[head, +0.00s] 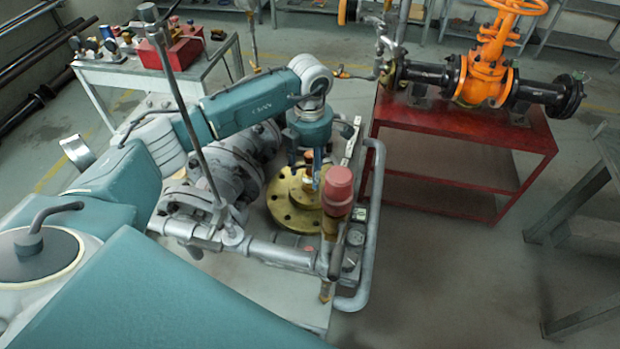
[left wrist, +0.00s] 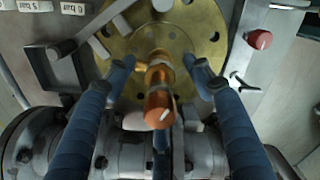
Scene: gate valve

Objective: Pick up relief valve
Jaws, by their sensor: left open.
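The relief valve, as I take it, is a small copper-coloured fitting (left wrist: 158,98) standing on a round brass flange (left wrist: 208,42). In the head view the flange (head: 283,208) lies on the bench by the grey pipework, and the fitting (head: 308,156) is mostly hidden by my left gripper (head: 313,170). In the left wrist view the dark blue fingers of my left gripper (left wrist: 160,70) are spread on both sides of the fitting, with visible gaps. The gripper is open and holds nothing. My right gripper is not in view.
A red-capped fitting (head: 338,186) stands close right of the gripper; a red knob (left wrist: 260,40) shows in the wrist view. Grey pipework (head: 240,165) crowds the left. A red stand (head: 455,165) carries an orange gate valve (head: 486,68). A side table (head: 140,72) holds a red toolbox (head: 172,50).

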